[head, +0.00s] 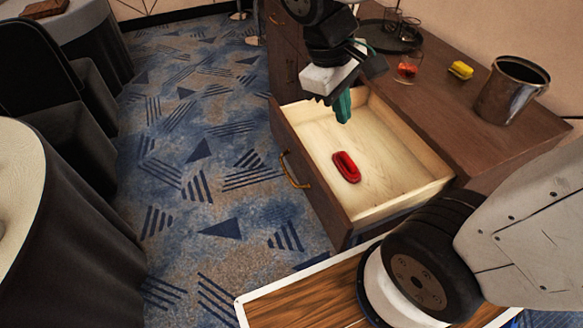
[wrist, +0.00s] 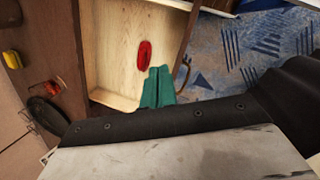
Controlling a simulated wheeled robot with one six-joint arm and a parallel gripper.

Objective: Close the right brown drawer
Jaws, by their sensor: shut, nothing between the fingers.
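The brown drawer (head: 313,188) is pulled open from a brown wooden cabinet (head: 437,103). Its front has a brass handle (head: 291,170), which also shows in the wrist view (wrist: 184,73). A red oblong object (head: 346,167) lies on the pale drawer floor; it also shows in the wrist view (wrist: 144,55). My gripper (head: 343,106), with green fingertips, is over the drawer's far part in the head view. Its fingers are together and empty in the wrist view (wrist: 157,84). Whether the fingertips reach below the drawer rim I cannot tell.
On the cabinet top stand a metal pot (head: 511,92), a yellow object (head: 461,70), a glass with red contents (head: 407,70) and a dark tray (head: 391,37) with glasses. Draped tables and a dark chair (head: 62,85) stand left. The patterned carpet (head: 207,170) before the drawer is clear.

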